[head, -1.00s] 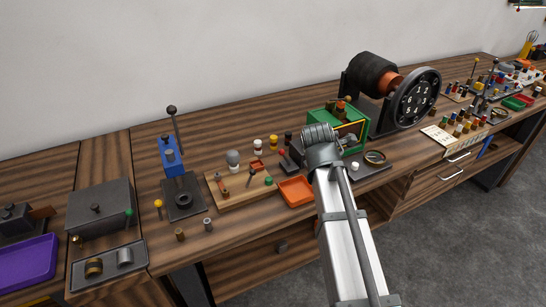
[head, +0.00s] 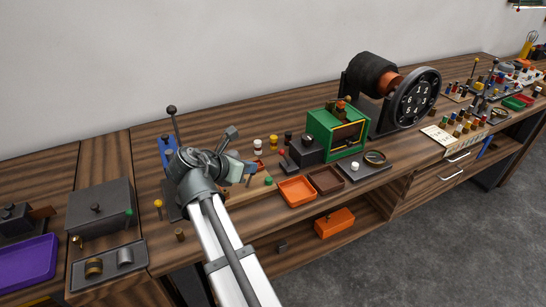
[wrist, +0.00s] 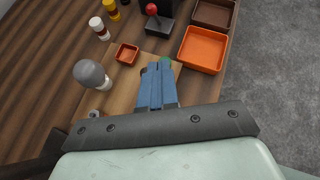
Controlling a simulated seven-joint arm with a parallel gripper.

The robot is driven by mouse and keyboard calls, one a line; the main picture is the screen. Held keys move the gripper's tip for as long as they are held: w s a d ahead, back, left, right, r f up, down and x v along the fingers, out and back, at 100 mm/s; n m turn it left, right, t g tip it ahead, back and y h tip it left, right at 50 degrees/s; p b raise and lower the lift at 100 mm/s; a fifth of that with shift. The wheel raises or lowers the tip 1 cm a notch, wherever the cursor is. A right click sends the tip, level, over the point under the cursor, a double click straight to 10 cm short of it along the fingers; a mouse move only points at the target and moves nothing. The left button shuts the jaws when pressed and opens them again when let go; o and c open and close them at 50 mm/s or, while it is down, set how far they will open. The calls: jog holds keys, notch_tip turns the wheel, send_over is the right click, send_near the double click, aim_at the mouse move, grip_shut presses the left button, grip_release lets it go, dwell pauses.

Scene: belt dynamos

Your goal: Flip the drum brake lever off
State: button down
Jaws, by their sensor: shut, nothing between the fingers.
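A black drum (head: 371,73) with an orange-brown shaft and a numbered dial wheel (head: 411,100) stands at the back right of the bench. I cannot make out for certain which lever is its brake lever. A small red-knobbed lever on a black base (head: 288,161) stands left of the green box; a red knob on a dark base (wrist: 155,24) tops the wrist view. A tall black-knobbed lever (head: 173,118) rises from a blue device (head: 166,145), partly hidden by my arm. My gripper (head: 252,178) is shut and empty above the wooden board, its blue fingers (wrist: 156,75) together.
A green box (head: 318,125) stands right of the dark block. Orange (head: 297,201) and brown (head: 342,187) trays lie at the front edge. A grey-domed piece (wrist: 89,73) and small bottles (wrist: 97,26) stand near my gripper. An orange box (head: 334,222) sits on the lower shelf.

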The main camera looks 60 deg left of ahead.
jog(key=shift+s+r, duration=0.25)
jog(key=shift+s, duration=0.4)
jog(key=shift+a, duration=0.1)
send_near(285, 158)
jog(key=f, duration=0.3)
jog(key=shift+s, duration=0.4)
jog(key=w, duration=0.1)
jog(key=w+a, duration=0.1)
jog(key=shift+w+a+r, duration=0.2)
jog(key=shift+w+r, duration=0.15)
jog(key=shift+w+a+r, duration=0.1)
jog(key=shift+w+a, duration=0.1)
jog(key=shift+w, duration=0.2)
jog(key=shift+w+r, duration=0.1)
